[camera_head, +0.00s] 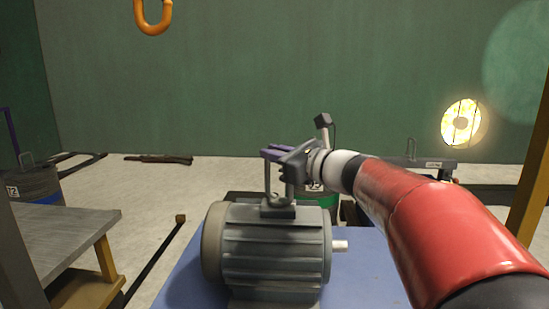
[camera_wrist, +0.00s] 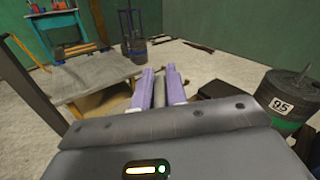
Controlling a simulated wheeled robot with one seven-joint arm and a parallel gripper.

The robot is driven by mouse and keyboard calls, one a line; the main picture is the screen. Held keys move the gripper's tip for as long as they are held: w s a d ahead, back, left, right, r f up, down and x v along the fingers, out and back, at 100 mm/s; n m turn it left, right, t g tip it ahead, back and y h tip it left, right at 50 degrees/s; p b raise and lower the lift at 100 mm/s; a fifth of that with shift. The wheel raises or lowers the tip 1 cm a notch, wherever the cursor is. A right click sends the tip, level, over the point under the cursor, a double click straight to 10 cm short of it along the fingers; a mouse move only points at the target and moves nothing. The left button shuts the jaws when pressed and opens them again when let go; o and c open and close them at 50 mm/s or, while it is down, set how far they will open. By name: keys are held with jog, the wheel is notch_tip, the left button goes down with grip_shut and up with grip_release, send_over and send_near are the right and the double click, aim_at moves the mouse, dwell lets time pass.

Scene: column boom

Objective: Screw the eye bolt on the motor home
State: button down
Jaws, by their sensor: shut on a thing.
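The grey motor (camera_head: 270,248) stands on a blue surface in the head view, with its shaft (camera_head: 340,246) pointing right. The eye bolt (camera_head: 278,209) is a grey upright loop at the top of the motor. Its foot appears to meet the motor's top; I cannot tell how deep its thread sits. My gripper (camera_head: 274,153) reaches in from the right and is shut on the upper part of the loop. In the wrist view, the purple fingers of my gripper (camera_wrist: 161,76) flank a grey bar of the eye bolt (camera_wrist: 160,95). The motor is hidden there.
An orange hook (camera_head: 153,22) hangs at the upper left. The blue surface (camera_head: 375,270) is bare right of the motor. A grey bench (camera_head: 65,240) stands left. A green-banded weight marked 05 (camera_wrist: 285,100) is on the floor. A lit lamp (camera_head: 461,124) is at the right.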

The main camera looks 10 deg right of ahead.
jog(key=m+t+h+b, duration=0.1)
jog(key=m+t+h, duration=0.1)
jog(key=h, duration=0.2)
jog(key=shift+m, duration=0.4)
jog(key=shift+d+r+m+t+h+b, duration=0.1)
jog(key=shift+m+t+h, duration=0.1)
jog(key=shift+m+h, duration=0.5)
jog(key=shift+d+r+m+t+h+b, duration=0.1)
jog(key=shift+d+m+t+h, duration=0.2)
jog(key=shift+h, duration=0.6)
jog(key=shift+a+m+t+h+b, duration=0.1)
jog(key=shift+m+h, duration=0.5)
jog(key=shift+h, duration=0.2)
jog(key=shift+w+d+m+h, duration=0.15)
jog(key=shift+m+h, duration=0.15)
jog(key=shift+h, duration=0.2)
jog(key=shift+m+g+h, duration=0.25)
jog(key=shift+m+h, duration=0.8)
jog(key=shift+h, duration=0.55)
jog(key=shift+m+g+h, duration=0.25)
jog(key=shift+m+h, duration=0.8)
jog(key=shift+h, duration=0.55)
jog(key=c, duration=1.5)
grip_release()
jog(key=shift+o, duration=0.2)
jog(key=shift+f, duration=0.1)
